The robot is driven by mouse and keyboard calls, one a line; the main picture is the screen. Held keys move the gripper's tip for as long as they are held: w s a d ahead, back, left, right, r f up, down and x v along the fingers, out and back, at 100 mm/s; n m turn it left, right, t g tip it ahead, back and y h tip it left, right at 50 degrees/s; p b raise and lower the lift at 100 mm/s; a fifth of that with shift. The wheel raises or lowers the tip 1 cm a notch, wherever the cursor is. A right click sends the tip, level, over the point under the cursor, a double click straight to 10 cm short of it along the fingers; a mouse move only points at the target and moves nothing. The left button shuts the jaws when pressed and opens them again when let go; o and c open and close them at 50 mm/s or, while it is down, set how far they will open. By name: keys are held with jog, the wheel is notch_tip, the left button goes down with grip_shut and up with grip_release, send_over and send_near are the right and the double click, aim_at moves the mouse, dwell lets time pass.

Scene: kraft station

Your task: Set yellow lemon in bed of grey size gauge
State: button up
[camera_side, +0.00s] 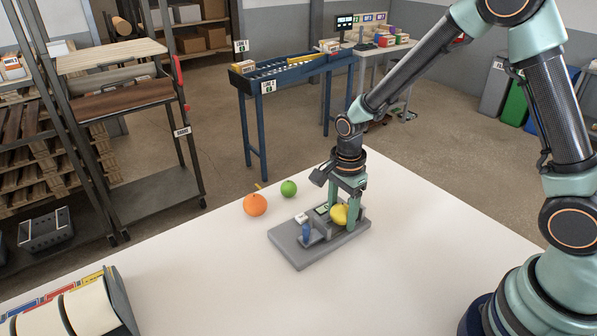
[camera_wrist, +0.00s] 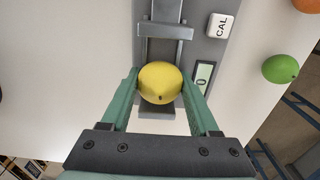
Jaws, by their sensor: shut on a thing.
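The yellow lemon (camera_side: 339,214) is between the two green fingers of my gripper (camera_side: 344,207), which is shut on it. In the wrist view the lemon (camera_wrist: 160,82) sits between the fingertips, in line with the rail of the grey size gauge (camera_wrist: 165,52). In the side view the grey size gauge (camera_side: 300,253) lies flat on the white table with a blue part and a small display. The lemon is over the right part of the gauge. I cannot tell whether it touches the bed, since its underside is hidden.
An orange (camera_side: 255,204) and a green lime (camera_side: 288,188) stand on the table behind the gauge. A white CAL block (camera_wrist: 219,25) is on the gauge's side. The table front is clear.

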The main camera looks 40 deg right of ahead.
jog(key=shift+f, duration=0.15)
dwell(0.4)
jog(key=o, duration=1.5)
jog(key=shift+r, duration=4)
